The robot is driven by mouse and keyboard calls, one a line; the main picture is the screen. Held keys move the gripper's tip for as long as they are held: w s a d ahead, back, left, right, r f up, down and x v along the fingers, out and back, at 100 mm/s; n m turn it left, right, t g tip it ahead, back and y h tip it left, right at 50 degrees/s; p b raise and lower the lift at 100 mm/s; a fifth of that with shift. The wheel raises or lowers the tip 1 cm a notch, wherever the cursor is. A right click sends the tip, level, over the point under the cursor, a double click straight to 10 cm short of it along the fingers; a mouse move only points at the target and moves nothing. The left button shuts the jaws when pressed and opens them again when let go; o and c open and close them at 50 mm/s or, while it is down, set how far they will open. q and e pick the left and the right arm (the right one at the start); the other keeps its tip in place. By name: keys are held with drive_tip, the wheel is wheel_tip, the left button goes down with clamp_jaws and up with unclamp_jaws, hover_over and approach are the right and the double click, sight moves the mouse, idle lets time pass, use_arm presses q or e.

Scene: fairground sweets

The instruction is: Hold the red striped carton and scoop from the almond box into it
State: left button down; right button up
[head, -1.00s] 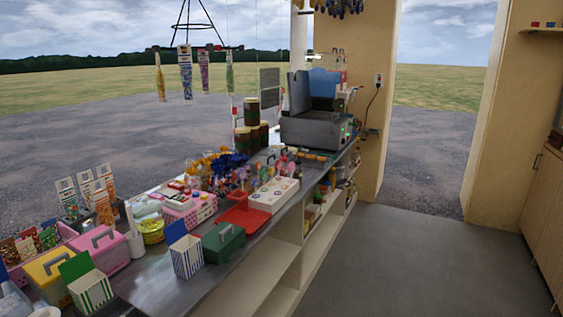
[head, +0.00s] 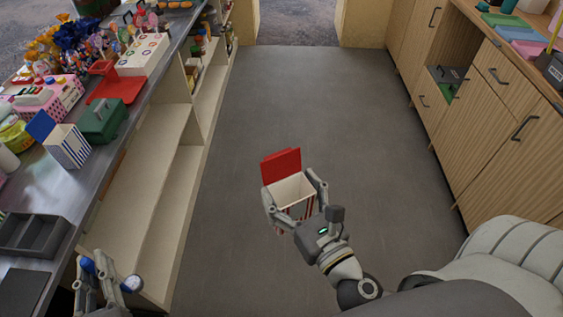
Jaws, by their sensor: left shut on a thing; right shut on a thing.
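The red striped carton (head: 291,190) is in my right gripper (head: 293,205), in front of me above the floor. Its red lid flap stands up at the back. Its open top faces up and shows a pale inside that looks empty. My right gripper is shut around its sides, and the fingers hide part of the stripes. My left gripper (head: 104,284) is low at the bottom left, beside the counter edge. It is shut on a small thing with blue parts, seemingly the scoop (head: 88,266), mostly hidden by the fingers. I cannot make out the almond box in this view.
The counter (head: 98,168) runs along the left, with a blue striped carton (head: 70,147), a green box (head: 102,120), a red tray (head: 117,87) and a dark divided tray (head: 32,235). Wooden cabinets (head: 487,110) stand right. The floor (head: 330,110) between is clear.

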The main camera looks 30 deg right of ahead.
drive_tip(key=w+a+n+g+y, duration=0.2)
drive_tip(key=a+n+y, duration=0.1)
drive_tip(key=a+y, duration=0.2)
drive_tip(key=w+a+r+n+g+y, duration=0.1)
drive_tip(key=w+a+n+g+y, duration=0.1)
drive_tip(key=a+y, duration=0.4)
drive_tip(key=w+a+n, duration=0.1)
drive_tip(key=a+n, duration=0.1)
drive_tip(key=shift+w+n, duration=0.3)
use_arm(q)
drive_tip(key=shift+w, duration=0.1)
